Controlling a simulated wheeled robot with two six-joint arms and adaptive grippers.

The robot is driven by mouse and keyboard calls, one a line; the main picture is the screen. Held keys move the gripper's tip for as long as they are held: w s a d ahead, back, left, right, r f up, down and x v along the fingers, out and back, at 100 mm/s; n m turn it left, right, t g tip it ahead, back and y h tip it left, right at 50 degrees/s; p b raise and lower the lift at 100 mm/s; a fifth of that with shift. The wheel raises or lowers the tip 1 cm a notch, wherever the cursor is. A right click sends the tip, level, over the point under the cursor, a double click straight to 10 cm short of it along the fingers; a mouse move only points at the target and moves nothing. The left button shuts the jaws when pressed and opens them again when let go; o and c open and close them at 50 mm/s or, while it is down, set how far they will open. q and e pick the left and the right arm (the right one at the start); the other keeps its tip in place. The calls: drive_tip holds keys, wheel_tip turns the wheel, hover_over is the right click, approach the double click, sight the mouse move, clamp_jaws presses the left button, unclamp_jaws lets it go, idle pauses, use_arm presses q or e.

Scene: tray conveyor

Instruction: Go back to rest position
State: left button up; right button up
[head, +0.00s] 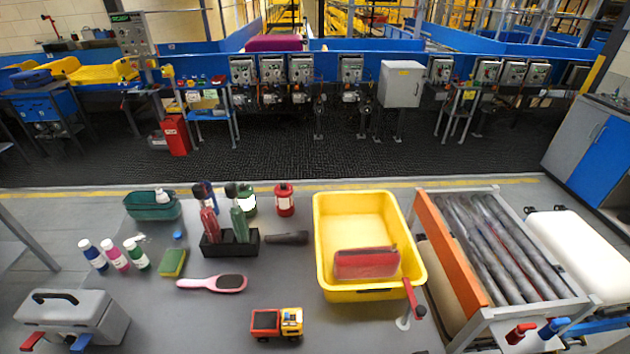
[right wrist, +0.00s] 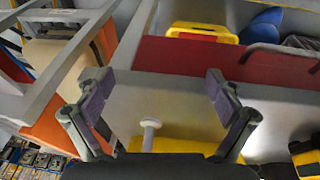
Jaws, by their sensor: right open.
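My right gripper (right wrist: 158,88) shows in the right wrist view with its two fingers spread wide apart. No object lies between the fingertips, and a grey surface and a wide red panel (right wrist: 190,58) show behind them. Neither gripper can be made out in the head view. My left gripper is in no view.
On the grey table, a yellow tray (head: 319,240) holds a red pouch (head: 366,263). A toy truck (head: 277,323), hairbrush (head: 212,283), black holder (head: 230,243), several bottles and a grey toolbox (head: 72,315) stand left. A roller conveyor (head: 456,255) stands right.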

drive_tip(key=s+d+f+g+b, duration=0.15)
drive_tip(key=s+f, duration=0.35)
drive_tip(key=f, duration=0.8)
drive_tip(key=s+d+f+b, duration=0.1)
drive_tip(key=s+f+b, duration=0.3)
drive_tip(key=f, duration=0.8)
drive_tip(key=s+f+b, duration=0.1)
drive_tip(key=s+f, duration=0.9)
drive_tip(key=s, duration=0.3)
drive_tip(key=shift+s+a, duration=0.1)
